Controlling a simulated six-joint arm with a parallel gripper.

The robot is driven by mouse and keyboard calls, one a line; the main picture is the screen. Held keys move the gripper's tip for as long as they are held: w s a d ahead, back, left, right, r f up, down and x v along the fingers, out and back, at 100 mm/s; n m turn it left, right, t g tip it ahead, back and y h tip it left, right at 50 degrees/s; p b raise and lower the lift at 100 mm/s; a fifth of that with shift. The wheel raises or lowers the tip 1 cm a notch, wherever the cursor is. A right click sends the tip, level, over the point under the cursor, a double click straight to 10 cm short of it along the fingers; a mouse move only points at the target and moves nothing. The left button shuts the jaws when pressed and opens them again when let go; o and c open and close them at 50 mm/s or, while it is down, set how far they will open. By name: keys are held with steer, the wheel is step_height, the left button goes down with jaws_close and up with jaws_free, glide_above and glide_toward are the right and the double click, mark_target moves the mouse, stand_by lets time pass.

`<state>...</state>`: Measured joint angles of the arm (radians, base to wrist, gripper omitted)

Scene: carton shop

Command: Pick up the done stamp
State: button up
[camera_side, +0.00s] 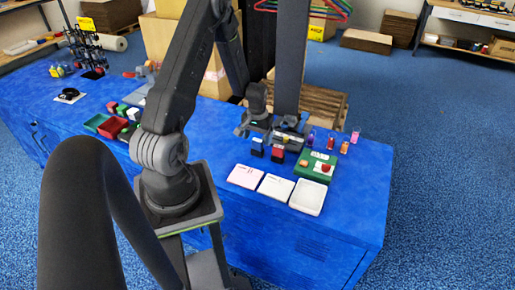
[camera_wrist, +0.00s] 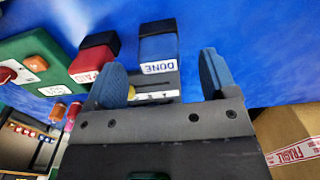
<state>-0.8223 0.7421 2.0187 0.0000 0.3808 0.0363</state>
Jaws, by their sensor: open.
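The done stamp (camera_wrist: 158,48) is a blue block with a black end and a white DONE label. In the wrist view it lies ahead of my gripper (camera_wrist: 160,76), roughly in line with the gap between the two blue-grey fingers. The fingers are wide apart and nothing is held between them. In the side view the blue stamp (camera_side: 257,147) stands on the blue bench, just in front of and below my gripper (camera_side: 256,128). A red stamp (camera_wrist: 94,58) labelled PAID stands beside it, and also shows in the side view (camera_side: 277,154).
A grey rack (camera_side: 289,138) is close to the gripper. Small coloured bottles (camera_side: 331,142) and a green board (camera_side: 314,167) stand to the right.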

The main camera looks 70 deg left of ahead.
mark_target(257, 147)
steer(key=shift+f, duration=2.65)
steer(key=shift+c, duration=0.4)
steer(key=c, duration=0.9)
